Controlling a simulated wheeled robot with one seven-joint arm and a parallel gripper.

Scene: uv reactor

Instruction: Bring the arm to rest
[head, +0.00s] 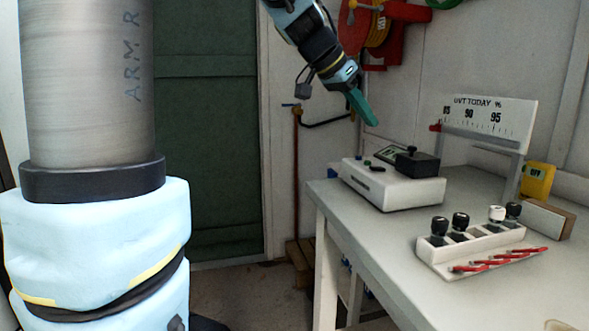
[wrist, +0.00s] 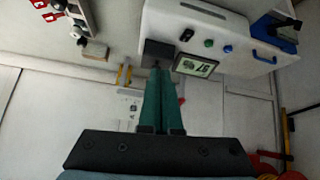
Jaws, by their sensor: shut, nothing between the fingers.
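My gripper (head: 370,120) hangs in the air at the upper middle of the head view, tilted down to the right. Its teal fingers are shut and empty, and they lie side by side in the wrist view (wrist: 160,75). In the head view the fingertips are above and left of a white instrument (head: 385,187) with a black lid block (head: 416,163) and a small display. The same instrument (wrist: 215,25) shows in the wrist view beyond the fingertips, its display reading 97. Any gap between fingers and instrument appears clear in the head view.
The grey bench (head: 385,235) fills the right. A white rack (head: 470,248) holds several capped vials, with red-and-white strips in front. A scale sign (head: 490,112), a yellow device (head: 537,180) and a red hose reel (head: 385,35) stand behind. A dark green door (head: 208,130) is behind.

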